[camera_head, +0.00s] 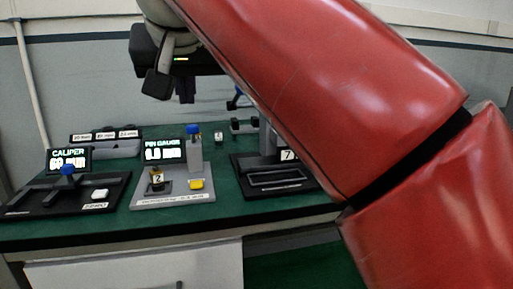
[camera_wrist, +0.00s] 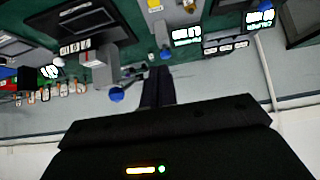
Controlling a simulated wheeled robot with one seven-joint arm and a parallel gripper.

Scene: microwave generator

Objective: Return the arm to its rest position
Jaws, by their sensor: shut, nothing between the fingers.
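My red arm (camera_head: 330,90) reaches across the right half of the head view and up past its top edge. My black gripper (camera_head: 185,98) hangs above the back of the green bench, in front of the grey wall, clear of the instruments. In the wrist view its two dark fingers (camera_wrist: 158,70) lie together with nothing between them. The wrist view is tilted, with the bench at the top and the wall below. The arm hides part of the bench's right side.
On the green bench (camera_head: 110,228) stand a caliper station (camera_head: 105,192), a pin gauge station (camera_head: 172,198) with a yellow button (camera_head: 196,184), and a black stand (camera_head: 245,166) marked 7. A labelled grey rack (camera_head: 118,150) is behind. Air above the bench's left side is free.

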